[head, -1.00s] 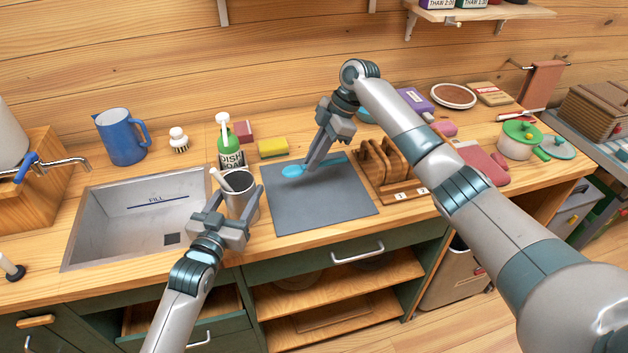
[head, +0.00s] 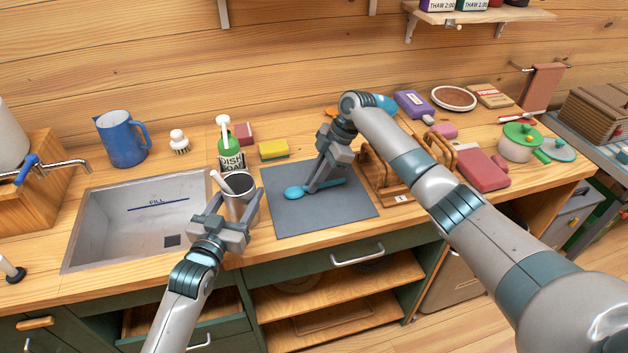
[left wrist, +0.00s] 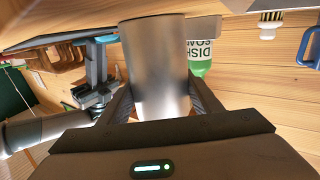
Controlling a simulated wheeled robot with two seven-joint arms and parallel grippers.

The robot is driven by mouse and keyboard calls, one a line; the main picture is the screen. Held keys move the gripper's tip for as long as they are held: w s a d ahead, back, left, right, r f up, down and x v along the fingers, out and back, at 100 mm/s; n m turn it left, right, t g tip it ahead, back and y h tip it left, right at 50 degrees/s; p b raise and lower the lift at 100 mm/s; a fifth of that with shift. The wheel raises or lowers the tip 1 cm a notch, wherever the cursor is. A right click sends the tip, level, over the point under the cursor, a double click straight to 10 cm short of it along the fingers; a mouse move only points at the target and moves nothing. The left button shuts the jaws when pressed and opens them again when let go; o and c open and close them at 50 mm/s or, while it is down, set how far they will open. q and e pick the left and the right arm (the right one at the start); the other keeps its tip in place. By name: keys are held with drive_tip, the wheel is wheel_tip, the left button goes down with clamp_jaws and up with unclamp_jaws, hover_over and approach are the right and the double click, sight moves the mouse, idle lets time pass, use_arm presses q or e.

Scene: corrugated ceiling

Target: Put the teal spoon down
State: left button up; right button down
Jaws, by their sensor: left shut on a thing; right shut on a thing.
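The teal spoon (head: 293,193) lies at or just above the grey mat (head: 325,216), its bowl to the left and its handle to the right. My right gripper (head: 311,189) points down and is shut on the spoon's handle. I cannot tell for sure whether the spoon touches the mat. My left gripper (head: 227,213) is shut on a metal cup (head: 241,208) at the mat's left edge. The cup fills the space between the left fingers in the left wrist view (left wrist: 158,70).
The sink (head: 135,225) is left of the cup. A green dish soap bottle (head: 231,155) and a yellow sponge (head: 273,150) stand behind the mat. A wooden rack (head: 381,186) stands to its right. The mat's front part is clear.

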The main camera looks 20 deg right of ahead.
drive_tip(key=shift+f, duration=0.2)
drive_tip(key=c, duration=1.8)
unclamp_jaws()
drive_tip(key=v, duration=1.2)
drive_tip(key=shift+r, duration=0.15)
drive_tip(key=shift+o, duration=0.6)
drive_tip(key=shift+s, duration=0.1)
